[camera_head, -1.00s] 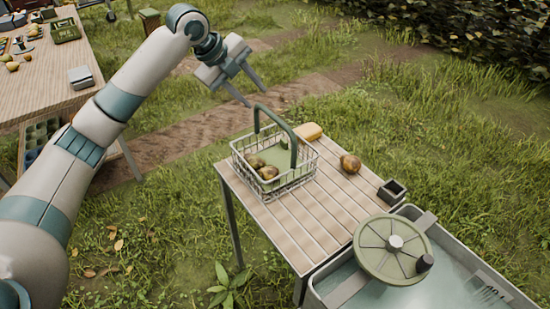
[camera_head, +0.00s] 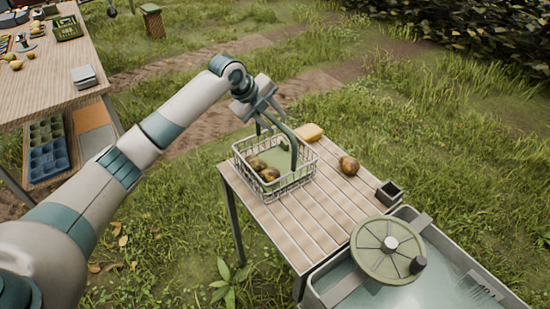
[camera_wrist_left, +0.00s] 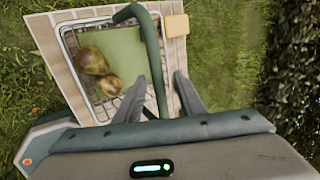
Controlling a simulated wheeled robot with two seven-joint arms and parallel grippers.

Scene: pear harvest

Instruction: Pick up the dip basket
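The dip basket (camera_head: 297,178) is a white wire basket with a green arched handle (camera_head: 293,150), standing on the small slatted table. Brown pears (camera_head: 264,170) lie in it; they also show in the left wrist view (camera_wrist_left: 95,62). My left gripper (camera_head: 269,119) is over the basket at the top of the handle. In the left wrist view the fingers (camera_wrist_left: 162,98) are spread, with the handle (camera_wrist_left: 153,60) running down between them. I cannot tell whether either finger touches it. My right gripper is in neither view.
The slatted table (camera_head: 318,222) also holds a yellow block (camera_head: 309,131), a loose pear (camera_head: 349,165) and a small dark box (camera_head: 390,192). A water basin (camera_head: 402,297) with a round green lid (camera_head: 387,248) adjoins it. A larger wooden table (camera_head: 50,85) stands at left.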

